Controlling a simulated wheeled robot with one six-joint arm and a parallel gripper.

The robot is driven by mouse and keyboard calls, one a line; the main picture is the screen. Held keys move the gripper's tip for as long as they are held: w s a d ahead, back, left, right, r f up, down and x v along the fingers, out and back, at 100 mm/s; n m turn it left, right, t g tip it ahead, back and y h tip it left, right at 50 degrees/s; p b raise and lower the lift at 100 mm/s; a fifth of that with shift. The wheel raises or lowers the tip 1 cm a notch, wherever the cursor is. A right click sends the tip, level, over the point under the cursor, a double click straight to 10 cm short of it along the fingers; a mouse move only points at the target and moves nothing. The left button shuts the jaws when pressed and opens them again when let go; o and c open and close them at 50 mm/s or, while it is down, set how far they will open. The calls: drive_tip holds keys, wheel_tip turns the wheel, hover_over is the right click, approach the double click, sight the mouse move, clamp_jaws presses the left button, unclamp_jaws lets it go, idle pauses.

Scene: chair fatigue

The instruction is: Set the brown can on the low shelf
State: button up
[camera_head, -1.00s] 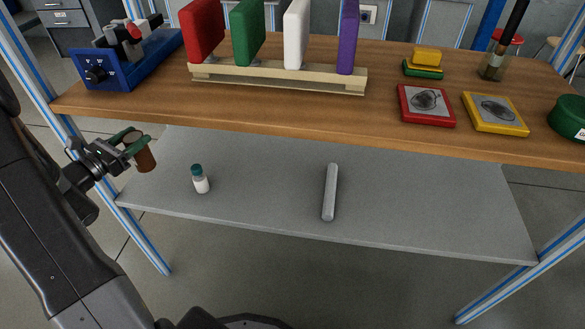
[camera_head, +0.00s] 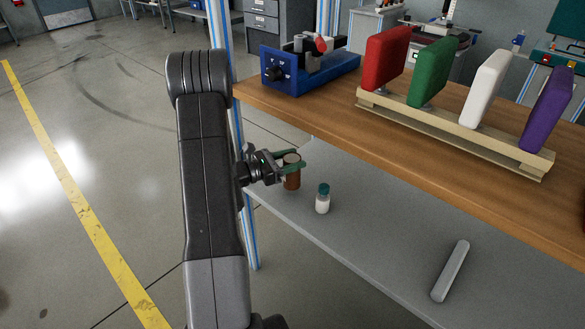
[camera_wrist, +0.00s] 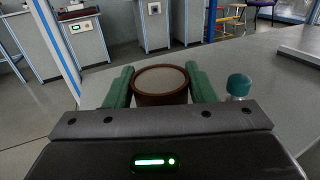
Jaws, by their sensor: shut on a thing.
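The brown can (camera_head: 292,177) is upright between the green fingers of my gripper (camera_head: 291,166), which is shut on it. In the head view the can shows over the left end of the grey low shelf (camera_head: 345,245), under the wooden table top. I cannot tell whether its base touches the shelf. In the wrist view the can (camera_wrist: 161,84) fills the space between both fingers, and its round top faces the camera. The shelf's grey surface (camera_wrist: 275,100) spreads to the right of it.
A white bottle with a teal cap (camera_head: 323,199) stands on the shelf just right of the can. A grey bar (camera_head: 451,270) lies farther right. The wooden top (camera_head: 330,110) overhangs the shelf, and a blue-striped post (camera_head: 248,225) stands beside my gripper.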

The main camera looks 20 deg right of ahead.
drive_tip(key=shift+f, duration=1.2)
drive_tip(key=shift+f+b, duration=0.2)
drive_tip(key=shift+b, duration=0.15)
drive_tip(key=o, duration=1.2)
drive_tip(key=shift+r, duration=0.1)
drive_tip(key=shift+r+p, duration=0.2)
drive_tip(key=shift+p, duration=0.1)
drive_tip(key=a+p, duration=0.1)
drive_tip(key=a, duration=1.1)
drive_tip(key=shift+f, duration=0.1)
